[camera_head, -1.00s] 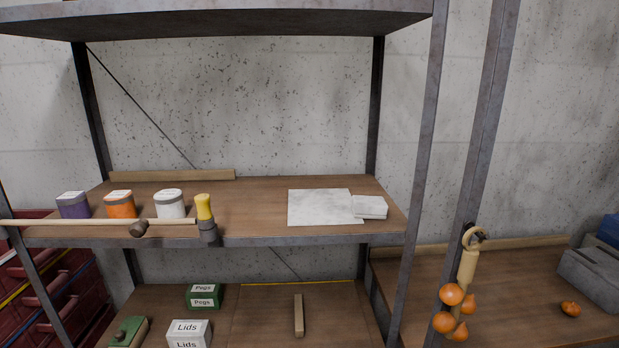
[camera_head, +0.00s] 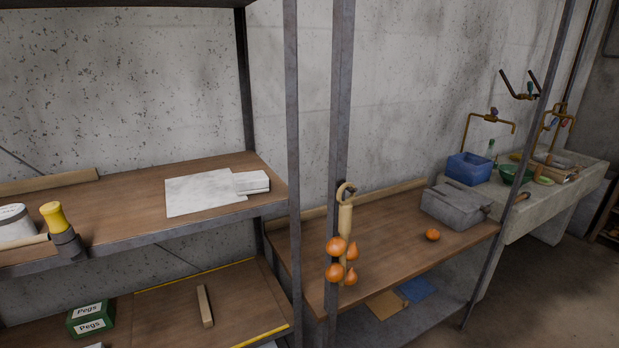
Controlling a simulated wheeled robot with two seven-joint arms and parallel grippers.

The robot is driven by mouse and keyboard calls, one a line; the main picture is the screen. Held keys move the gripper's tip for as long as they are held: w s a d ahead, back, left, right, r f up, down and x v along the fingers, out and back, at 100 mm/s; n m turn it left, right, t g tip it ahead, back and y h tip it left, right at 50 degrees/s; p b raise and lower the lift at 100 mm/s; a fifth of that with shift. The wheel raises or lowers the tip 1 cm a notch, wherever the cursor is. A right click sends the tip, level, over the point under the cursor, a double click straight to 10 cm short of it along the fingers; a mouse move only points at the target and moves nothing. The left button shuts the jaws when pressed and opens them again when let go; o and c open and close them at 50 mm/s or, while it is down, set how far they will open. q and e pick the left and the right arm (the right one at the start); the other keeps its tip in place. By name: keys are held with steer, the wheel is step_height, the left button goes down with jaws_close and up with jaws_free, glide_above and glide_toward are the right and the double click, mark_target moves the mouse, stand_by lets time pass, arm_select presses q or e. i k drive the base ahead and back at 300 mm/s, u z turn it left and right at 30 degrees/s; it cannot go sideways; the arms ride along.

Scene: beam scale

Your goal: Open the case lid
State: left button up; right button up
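A grey metal case (camera_head: 457,206) sits on the wooden top of the right-hand shelf unit, near its right end. Its top looks closed, though details of its lid are too small to tell. A small orange object (camera_head: 432,235) lies on the wood in front of it. Neither of my grippers is in view.
A metal post with a hanging bunch of orange bulbs (camera_head: 341,262) stands left of the case. The right shelf top (camera_head: 375,240) is mostly clear. A blue bin (camera_head: 469,167) and a stone sink (camera_head: 565,196) lie beyond. White sheets (camera_head: 204,193) lie on the left shelf.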

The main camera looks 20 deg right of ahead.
mark_target(463, 199)
steer(key=z, duration=2.7)
steer(key=i, duration=0.85)
steer(key=z, duration=1.15)
steer(key=i, duration=1.15)
steer(key=u, duration=0.45)
steer(key=i, duration=0.95)
steer(key=u, duration=1.2)
steer(key=i, duration=0.45)
steer(key=u, duration=0.45)
